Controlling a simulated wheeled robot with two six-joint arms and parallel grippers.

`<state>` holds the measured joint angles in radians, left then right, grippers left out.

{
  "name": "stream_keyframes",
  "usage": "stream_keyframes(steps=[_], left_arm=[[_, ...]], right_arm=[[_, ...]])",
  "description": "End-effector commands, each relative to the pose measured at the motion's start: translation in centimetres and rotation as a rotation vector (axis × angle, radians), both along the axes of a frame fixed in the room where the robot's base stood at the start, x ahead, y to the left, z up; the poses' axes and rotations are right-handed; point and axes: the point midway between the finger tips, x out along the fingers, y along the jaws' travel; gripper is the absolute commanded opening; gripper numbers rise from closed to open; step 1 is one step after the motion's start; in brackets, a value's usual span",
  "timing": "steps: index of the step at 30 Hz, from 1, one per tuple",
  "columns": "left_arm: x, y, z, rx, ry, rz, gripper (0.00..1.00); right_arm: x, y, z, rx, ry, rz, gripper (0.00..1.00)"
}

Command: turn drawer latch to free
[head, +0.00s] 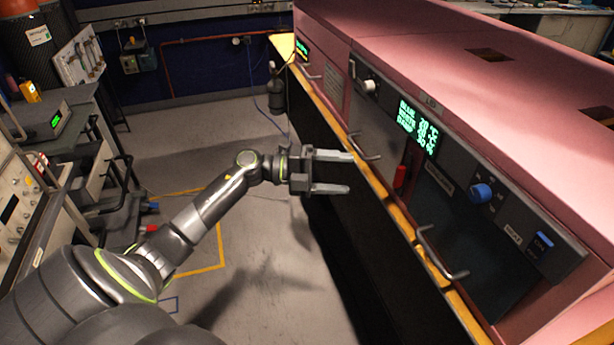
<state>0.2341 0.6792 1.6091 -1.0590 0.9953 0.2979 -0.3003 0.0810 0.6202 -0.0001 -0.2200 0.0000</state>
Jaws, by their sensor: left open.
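A pink enclosure (440,70) with a dark front panel stands on the right. A white knob (368,87) sits high on the panel's left part, and a small red upright piece (401,176) sits lower, near the middle. I cannot tell which of these is the drawer latch, or its turn position. Metal bar handles show on the front, one near the middle (365,148) and one lower right (442,254). My left gripper (350,172) is open and empty, its fingers pointing right towards the front; I see no contact. My right gripper is out of view.
A green-lit display (417,127), a blue knob (482,193) and a blue switch (543,243) are on the panel. A yellow-edged ledge (400,219) runs below. Benches with instruments (22,205) stand left. The floor between is mostly clear.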

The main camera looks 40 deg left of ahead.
Motion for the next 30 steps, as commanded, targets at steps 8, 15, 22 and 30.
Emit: stream_keyframes(steps=[8,15,22,30], left_arm=[[-2.3,4.1,-0.2,0.004,0.002,0.000,0.73],[-3.3,5.7,0.0,0.002,0.001,0.000,0.73],[-3.4,5.9,0.1,0.001,-0.001,-0.001,0.73],[-3.4,5.9,0.1,0.000,0.000,0.000,0.73]], right_arm=[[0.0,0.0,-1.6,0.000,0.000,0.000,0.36],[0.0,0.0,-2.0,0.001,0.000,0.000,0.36],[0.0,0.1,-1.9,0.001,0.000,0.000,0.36],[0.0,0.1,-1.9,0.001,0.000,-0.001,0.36]])
